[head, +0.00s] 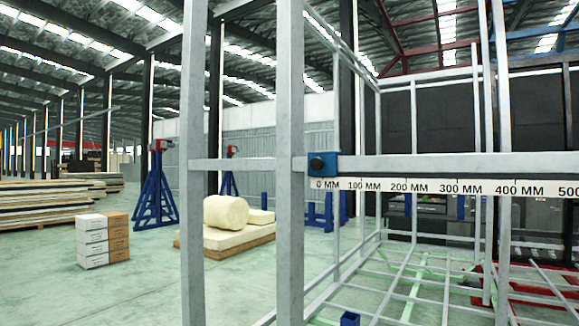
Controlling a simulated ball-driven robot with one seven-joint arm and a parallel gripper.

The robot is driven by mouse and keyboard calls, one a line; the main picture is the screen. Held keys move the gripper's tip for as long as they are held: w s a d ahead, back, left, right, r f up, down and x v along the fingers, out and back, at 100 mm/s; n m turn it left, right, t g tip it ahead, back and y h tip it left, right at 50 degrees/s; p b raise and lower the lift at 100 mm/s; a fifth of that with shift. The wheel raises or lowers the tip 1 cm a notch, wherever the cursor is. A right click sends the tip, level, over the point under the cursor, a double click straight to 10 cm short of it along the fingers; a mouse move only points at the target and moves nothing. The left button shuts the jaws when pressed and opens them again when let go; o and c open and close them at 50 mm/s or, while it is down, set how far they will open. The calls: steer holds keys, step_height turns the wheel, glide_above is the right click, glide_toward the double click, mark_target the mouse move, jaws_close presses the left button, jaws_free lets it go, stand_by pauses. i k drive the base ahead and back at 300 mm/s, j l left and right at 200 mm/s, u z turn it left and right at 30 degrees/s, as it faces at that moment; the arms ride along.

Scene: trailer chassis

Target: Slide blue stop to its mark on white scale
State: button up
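The blue stop (322,164) is a small block with a dark round knob on its face. It sits on the grey horizontal rail (430,167), near the rail's left end by an upright post. The white scale (434,187) runs along the rail's lower edge, with black labels from 0 MM rightward past 400 MM, cut off at the right edge. The stop is just above the 0 MM label. No distinct target mark can be made out on the scale. My gripper is not in view.
Grey upright posts (290,220) stand close in front, left of the stop. A welded frame (400,280) lies low behind the rail. Cardboard boxes (116,236), a pallet with a cream roll (226,213) and a blue stand (155,190) are at left. Green floor is clear between them.

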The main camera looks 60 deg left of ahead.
mark_target(320, 163)
steer(key=u, duration=0.4)
steer(key=i+j+u, duration=0.1)
steer(key=u, duration=0.25)
steer(key=i+u, duration=0.15)
steer(key=u, duration=0.6)
steer(key=i+l, duration=0.1)
steer(key=i, duration=0.25)
steer(key=j+u, duration=0.05)
